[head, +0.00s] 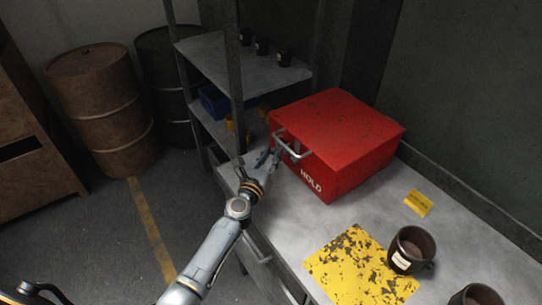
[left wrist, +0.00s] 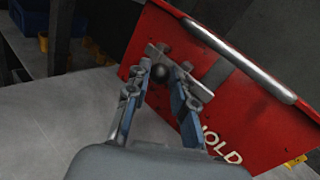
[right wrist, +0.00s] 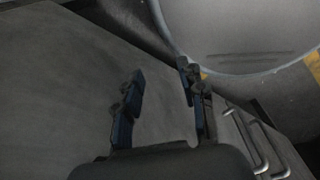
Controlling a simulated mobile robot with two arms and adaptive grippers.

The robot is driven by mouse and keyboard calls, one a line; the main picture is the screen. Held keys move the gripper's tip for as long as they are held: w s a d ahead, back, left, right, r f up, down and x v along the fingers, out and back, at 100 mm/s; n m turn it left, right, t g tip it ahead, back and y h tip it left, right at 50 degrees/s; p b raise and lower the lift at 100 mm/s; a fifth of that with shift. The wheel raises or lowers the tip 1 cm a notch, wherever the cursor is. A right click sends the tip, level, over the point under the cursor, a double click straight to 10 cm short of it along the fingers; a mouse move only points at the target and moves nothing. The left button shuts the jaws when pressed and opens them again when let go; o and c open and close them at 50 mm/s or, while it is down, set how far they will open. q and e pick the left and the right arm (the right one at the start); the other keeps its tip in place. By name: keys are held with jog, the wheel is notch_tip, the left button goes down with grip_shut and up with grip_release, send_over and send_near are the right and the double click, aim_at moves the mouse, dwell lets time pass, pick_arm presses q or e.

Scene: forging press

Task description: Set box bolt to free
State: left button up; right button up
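The red box (head: 335,140) stands on the grey bench, with the word HOLD in white on its front and a metal handle (head: 290,140) there. In the left wrist view, the red front (left wrist: 255,120) carries a small metal bolt bar (left wrist: 157,54) with a dark round knob (left wrist: 160,73). My left gripper (head: 268,158) is at the left part of this front. Its fingers (left wrist: 160,82) are apart, with the knob showing between their tips; I cannot tell whether they touch it. My right gripper (right wrist: 161,75) is open and empty over a grey surface.
A metal shelf (head: 240,65) with cups and a blue bin (head: 215,102) stands behind. Barrels (head: 100,110) stand on the floor at left.

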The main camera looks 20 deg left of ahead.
pick_arm(q)
grip_shut()
jog(key=shift+w+a+b, duration=0.55)
jog(key=shift+w+a, duration=0.55)
jog(key=shift+a, duration=0.45)
jog(key=o, duration=0.5)
grip_release()
jog(key=shift+r, duration=0.1)
jog(key=shift+o, duration=1.1)
jog(key=shift+w, duration=0.1)
jog(key=shift+s, duration=0.7)
jog(key=s, duration=0.7)
jog(key=s+a, duration=0.1)
jog(key=s, duration=0.2)
jog(key=shift+s, duration=0.3)
